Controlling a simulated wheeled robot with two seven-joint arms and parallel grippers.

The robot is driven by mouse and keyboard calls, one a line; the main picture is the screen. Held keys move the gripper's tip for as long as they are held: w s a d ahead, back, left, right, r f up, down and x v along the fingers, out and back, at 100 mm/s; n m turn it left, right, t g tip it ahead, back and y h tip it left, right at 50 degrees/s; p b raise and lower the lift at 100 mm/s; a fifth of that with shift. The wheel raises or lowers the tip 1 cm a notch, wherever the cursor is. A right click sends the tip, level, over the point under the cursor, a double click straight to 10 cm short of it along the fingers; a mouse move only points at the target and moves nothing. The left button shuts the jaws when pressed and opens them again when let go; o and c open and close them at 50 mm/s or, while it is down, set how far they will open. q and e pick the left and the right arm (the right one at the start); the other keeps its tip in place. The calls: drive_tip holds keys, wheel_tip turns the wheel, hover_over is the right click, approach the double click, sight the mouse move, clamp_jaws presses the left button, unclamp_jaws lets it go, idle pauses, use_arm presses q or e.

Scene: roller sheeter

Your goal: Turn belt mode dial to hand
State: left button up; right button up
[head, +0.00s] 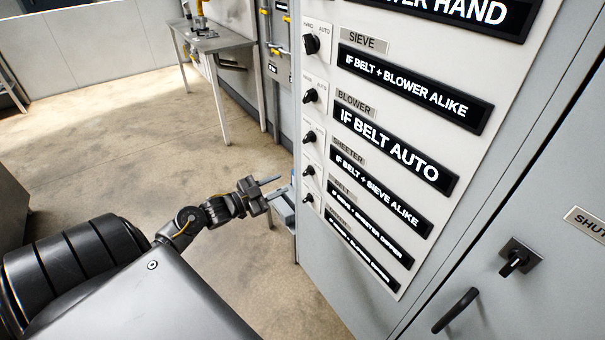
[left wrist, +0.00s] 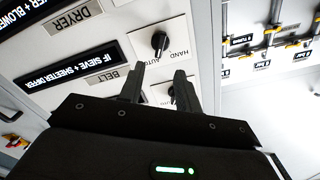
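The belt dial is a black knob (left wrist: 160,43) on a white plate marked HAND and AUTO, in the row of the BELT label (left wrist: 112,79). The left wrist view shows the panel upside down. In the head view, the belt dial (head: 308,170) is small, at the panel's left edge; I cannot tell its setting. My left gripper (head: 284,185) is open and empty, just left of the panel's lower dials, its fingers pointing toward the panel. In the left wrist view, another dial (left wrist: 172,93) shows partly between the fingers (left wrist: 158,78). My right gripper is not in view.
The grey cabinet panel (head: 375,275) carries several dials and black lit signs. A black door handle (head: 456,310) and a switch (head: 515,260) are at right. A metal table (head: 222,42) stands behind.

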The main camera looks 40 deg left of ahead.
sight(305, 172)
use_arm(q)
drive_tip(key=p+x, duration=0.1)
drive_tip(key=x, duration=0.8)
drive_tip(key=shift+w, duration=0.15)
clamp_jaws()
